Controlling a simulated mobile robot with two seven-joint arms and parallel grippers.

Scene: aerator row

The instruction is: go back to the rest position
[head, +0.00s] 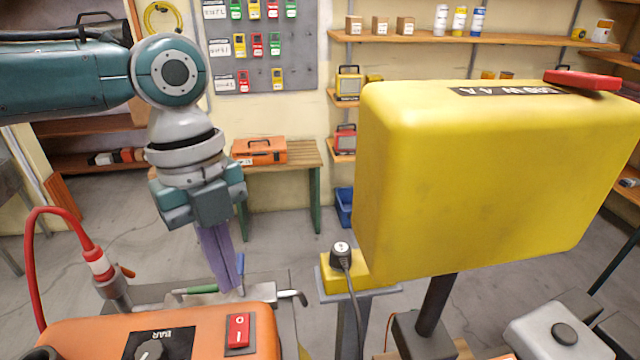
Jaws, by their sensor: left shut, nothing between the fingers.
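My left gripper (238,288) hangs from the arm at the left and points down. Its two purple fingers are together and hold nothing. The fingertips are just behind the orange box (205,318) with the red rocker switch (238,331), close to a metal part with green and black handles (290,296). I cannot tell whether they touch it. My right gripper is not in view.
A large yellow box (480,180) on a dark post fills the right. A black plug (341,252) stands on a yellow socket box (345,283) right of the gripper. A red hose (38,235) arches at the left. Behind is open floor, then a wooden bench (300,155).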

